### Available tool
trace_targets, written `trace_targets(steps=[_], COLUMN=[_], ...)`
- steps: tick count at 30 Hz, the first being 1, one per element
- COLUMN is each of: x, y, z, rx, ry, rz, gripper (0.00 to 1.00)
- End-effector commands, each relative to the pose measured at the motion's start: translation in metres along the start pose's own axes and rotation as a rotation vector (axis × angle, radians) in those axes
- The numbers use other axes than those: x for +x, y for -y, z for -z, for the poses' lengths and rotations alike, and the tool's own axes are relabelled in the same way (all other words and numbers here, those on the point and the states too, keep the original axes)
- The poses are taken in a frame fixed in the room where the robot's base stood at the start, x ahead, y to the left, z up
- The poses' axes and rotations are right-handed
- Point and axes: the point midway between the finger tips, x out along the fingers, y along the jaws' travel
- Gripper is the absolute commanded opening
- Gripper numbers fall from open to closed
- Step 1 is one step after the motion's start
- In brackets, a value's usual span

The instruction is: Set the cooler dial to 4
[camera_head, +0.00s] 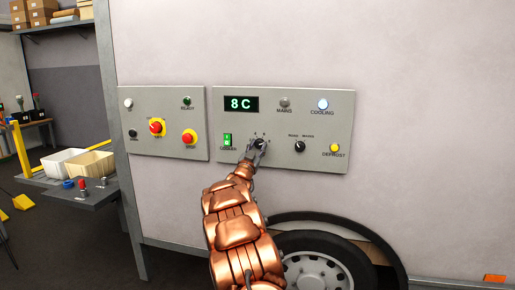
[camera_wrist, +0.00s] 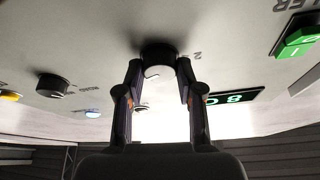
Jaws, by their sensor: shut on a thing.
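The cooler dial is a small black round knob (camera_head: 260,143) on the right-hand grey panel, below a green display (camera_head: 241,104) that reads 8 C. In the wrist view the dial (camera_wrist: 158,57) sits between the fingers with a pale pointer line on its face. My gripper (camera_head: 258,147) reaches up to the panel and is shut on the dial; in the wrist view its two fingers (camera_wrist: 160,70) touch either side of the knob. Most numbers around the dial are hidden or too small to read; a 2 shows beside it in the wrist view.
A green COOLER switch (camera_head: 227,140) is left of the dial. A second black knob (camera_head: 299,146) and a yellow DEFROST button (camera_head: 334,148) are to the right. The left panel has red stop buttons (camera_head: 188,138). A wheel (camera_head: 317,268) is below.

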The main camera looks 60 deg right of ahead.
Motion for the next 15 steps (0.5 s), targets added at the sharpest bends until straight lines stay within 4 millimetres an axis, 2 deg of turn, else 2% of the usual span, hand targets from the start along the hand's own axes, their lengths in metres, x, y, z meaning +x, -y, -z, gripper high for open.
trace_targets(steps=[15], x=[0.0004], y=[-0.0049], z=[-0.0002], rx=[-0.391], ry=[0.003], rz=[0.158], gripper=[0.02])
